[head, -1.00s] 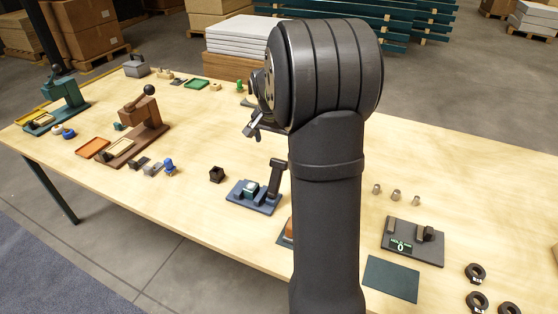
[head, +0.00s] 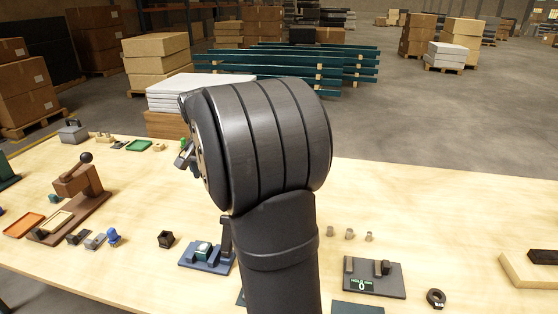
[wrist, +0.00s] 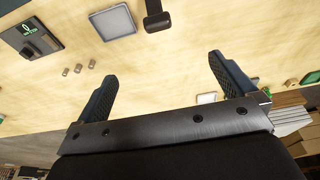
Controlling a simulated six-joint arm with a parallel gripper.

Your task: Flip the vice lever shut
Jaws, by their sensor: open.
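The vice (head: 205,257) has a blue base with a pale block between its jaws. It stands on the table just left of my arm in the head view. Its dark lever (head: 226,238) stands upright at the vice's right side, partly hidden by my arm. A dark handle-like part at the top of the wrist view (wrist: 156,14) looks like this lever. My gripper (wrist: 162,68) is open and empty, its two fingers spread above bare table and apart from the lever. In the head view my arm hides most of the gripper.
A grey counter fixture (head: 374,278) stands right of my arm, with several small metal pegs (head: 349,234) behind it. A small black block (head: 166,239) lies left of the vice. A brown lever press (head: 76,190) stands farther left.

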